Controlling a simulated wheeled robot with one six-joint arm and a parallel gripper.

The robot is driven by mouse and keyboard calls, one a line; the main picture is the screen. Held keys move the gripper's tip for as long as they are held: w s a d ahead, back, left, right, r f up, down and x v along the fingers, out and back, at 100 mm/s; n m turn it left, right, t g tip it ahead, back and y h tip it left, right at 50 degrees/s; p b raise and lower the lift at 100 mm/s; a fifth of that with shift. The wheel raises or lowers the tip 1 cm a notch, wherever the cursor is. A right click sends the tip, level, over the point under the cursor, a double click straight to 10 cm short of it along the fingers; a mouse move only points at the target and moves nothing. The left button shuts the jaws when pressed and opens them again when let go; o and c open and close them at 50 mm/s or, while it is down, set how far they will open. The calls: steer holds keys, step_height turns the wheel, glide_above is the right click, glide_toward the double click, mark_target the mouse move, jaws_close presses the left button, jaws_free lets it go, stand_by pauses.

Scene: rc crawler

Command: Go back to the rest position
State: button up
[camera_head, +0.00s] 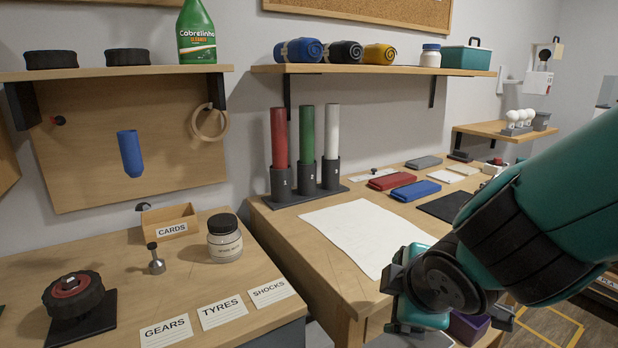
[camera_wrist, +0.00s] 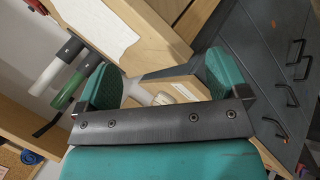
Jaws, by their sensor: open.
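My gripper (camera_wrist: 163,82) is open in the wrist view. Its two green-padded fingers stand well apart, with nothing held between them. Small pale items and a wooden surface show beyond the gap. In the head view my gripper (camera_head: 418,305) is at the lower right, at the end of my teal and black arm, in front of the right workbench. It hides part of the bench's front edge, and its fingertips are not clear there.
The right workbench (camera_head: 290,245) holds a white sheet (camera_head: 355,232), upright red, green and white tubes, and red and blue cases. The left bench (camera_head: 120,280) holds a wheel (camera_head: 73,296), a jar (camera_head: 224,240) and a cards box (camera_head: 170,222). A shelf (camera_head: 375,69) runs above.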

steer(key=s+d+r+m+g+y+b, duration=0.1)
steer(key=s+r+m+g+y+b, duration=0.15)
steer(key=s+m+g, duration=0.95)
steer(key=s+r+n+t+p, duration=0.1)
steer(key=s+r+t+p, duration=0.1)
steer(key=r+p, duration=0.5)
steer(key=s+r+n+t+p, duration=0.2)
steer(key=r+p, duration=0.6)
steer(key=shift+n+y, duration=0.3)
steer(key=shift+y, duration=0.15)
steer(key=shift+d, duration=0.1)
